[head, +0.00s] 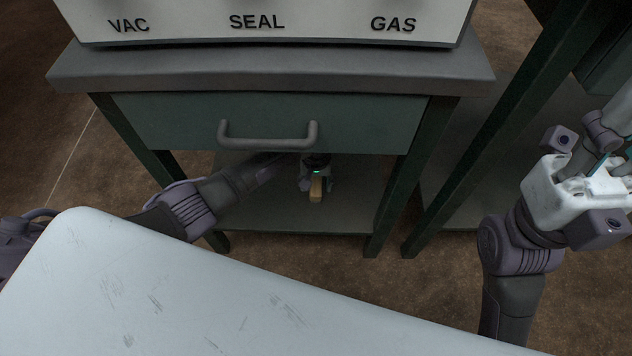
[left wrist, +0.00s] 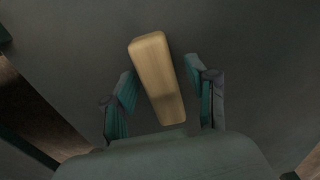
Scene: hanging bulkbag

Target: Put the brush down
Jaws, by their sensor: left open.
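The brush (head: 316,188) shows as a small tan wooden block over the lower shelf of the green table. In the left wrist view the brush (left wrist: 157,72) lies lengthwise between the fingers, slightly tilted. My left gripper (head: 317,178) reaches under the drawer at the brush. In the left wrist view the left gripper (left wrist: 166,100) is open, with a gap on each side of the brush. The brush appears to rest on the shelf; its lower end is hidden by the gripper's palm. My right gripper is at the right edge of the head view, its fingertips out of frame.
The lower shelf (head: 260,215) is otherwise clear where visible. A drawer with a handle (head: 268,137) hangs above my left arm, and table legs stand on both sides. A machine marked VAC, SEAL, GAS (head: 258,22) sits on top. Another table (head: 470,150) stands at right.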

